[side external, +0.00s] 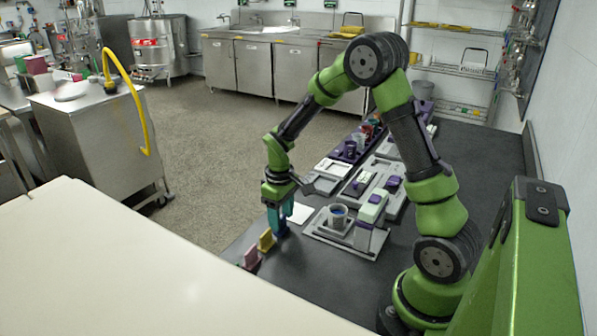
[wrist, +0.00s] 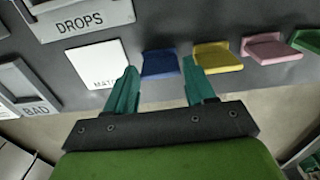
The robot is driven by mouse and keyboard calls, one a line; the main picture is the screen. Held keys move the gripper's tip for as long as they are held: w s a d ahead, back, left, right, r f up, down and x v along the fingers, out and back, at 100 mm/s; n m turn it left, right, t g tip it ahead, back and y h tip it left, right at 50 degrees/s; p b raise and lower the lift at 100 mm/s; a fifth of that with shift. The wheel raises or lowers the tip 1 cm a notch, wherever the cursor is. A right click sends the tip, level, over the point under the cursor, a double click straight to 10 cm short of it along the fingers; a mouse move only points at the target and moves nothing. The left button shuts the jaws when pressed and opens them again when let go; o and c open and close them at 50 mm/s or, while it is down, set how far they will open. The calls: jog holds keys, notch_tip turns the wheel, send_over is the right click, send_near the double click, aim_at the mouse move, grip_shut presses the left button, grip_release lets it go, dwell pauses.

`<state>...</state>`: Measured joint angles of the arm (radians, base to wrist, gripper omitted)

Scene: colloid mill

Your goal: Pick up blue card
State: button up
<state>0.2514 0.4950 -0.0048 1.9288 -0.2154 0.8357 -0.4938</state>
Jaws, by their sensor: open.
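The blue card (wrist: 160,64) stands on the dark bench top in the wrist view, in a row with other coloured cards. My gripper (wrist: 164,80) is open, with one teal finger to each side of the blue card in that view. I cannot tell whether either finger touches it. In the side external view my gripper (side external: 280,230) points down near the bench's front edge, beside the yellow card. The blue card is hard to make out there, close to the teal fingers.
A yellow card (wrist: 217,57), a pink card (wrist: 268,48) and a green card (wrist: 308,41) stand to the right. A white card (wrist: 97,64) lies left. A grey tray with a cup (side external: 338,217) is close by in the side external view.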

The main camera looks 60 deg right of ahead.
jog(key=shift+f, duration=0.95)
jog(key=c, duration=0.7)
jog(key=shift+r, duration=0.1)
